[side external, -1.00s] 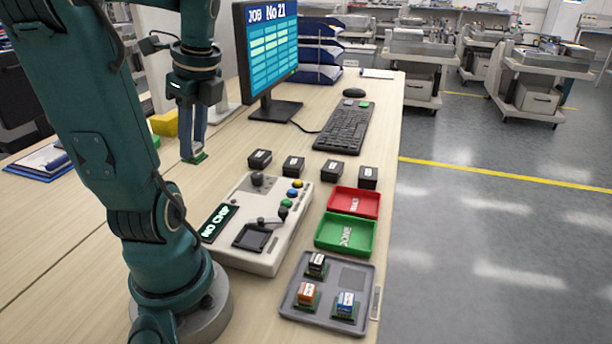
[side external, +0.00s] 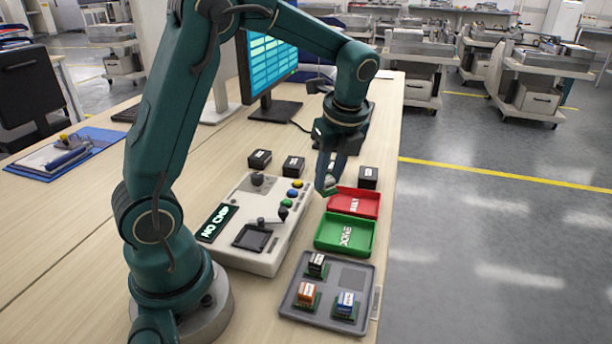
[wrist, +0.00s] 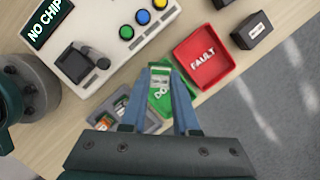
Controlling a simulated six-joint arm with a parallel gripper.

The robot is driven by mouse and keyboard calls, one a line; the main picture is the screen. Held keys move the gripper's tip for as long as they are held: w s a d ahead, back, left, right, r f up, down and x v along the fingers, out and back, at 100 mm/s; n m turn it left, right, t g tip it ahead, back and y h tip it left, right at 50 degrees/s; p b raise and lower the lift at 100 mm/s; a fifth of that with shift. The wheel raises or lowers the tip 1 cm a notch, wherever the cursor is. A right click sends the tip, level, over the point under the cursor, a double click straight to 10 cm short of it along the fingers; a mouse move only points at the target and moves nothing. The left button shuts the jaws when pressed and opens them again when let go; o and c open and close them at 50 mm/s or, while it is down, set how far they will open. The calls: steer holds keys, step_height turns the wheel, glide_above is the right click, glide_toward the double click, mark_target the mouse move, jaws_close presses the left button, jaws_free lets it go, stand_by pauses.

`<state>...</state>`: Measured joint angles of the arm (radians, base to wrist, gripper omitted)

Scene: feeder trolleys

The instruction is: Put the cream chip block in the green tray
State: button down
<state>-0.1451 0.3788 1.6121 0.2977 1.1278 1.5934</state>
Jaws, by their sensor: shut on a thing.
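My gripper (side external: 328,176) is shut on the cream chip block (wrist: 159,80), a small pale block on a green base. In the side view the block (side external: 329,184) is held in the air, near the left edge of the red tray, and the fingers partly hide it. The green tray (side external: 365,241), marked DONE, lies on the table just nearer the camera than the red tray. In the wrist view the green tray (wrist: 158,104) shows behind the held block and between the fingers, partly covered by them.
The red FAULT tray (side external: 371,206) adjoins the green tray. A console (side external: 222,247) reading NO CHIP stands to the left. A grey tray (side external: 351,276) holds black, orange and blue chip blocks. Several black boxes (side external: 293,166) stand behind, near the monitor (side external: 271,68).

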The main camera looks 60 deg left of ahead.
steer(key=w+d+f, duration=0.1)
steer(key=d, duration=0.1)
steer(key=w+d+f, duration=0.1)
steer(key=d+f, duration=0.1)
steer(key=w+d+f, duration=0.1)
steer(key=d, duration=0.1)
steer(key=shift+w+d+f, duration=0.1)
steer(key=shift+w+f, duration=0.1)
steer(key=shift+w, duration=0.15)
steer(key=shift+d+f, duration=0.1)
steer(key=shift+f, duration=1.95)
steer(key=shift+f, duration=0.1)
steer(key=c, duration=0.9)
jaws_free()
steer(key=shift+c, duration=0.2)
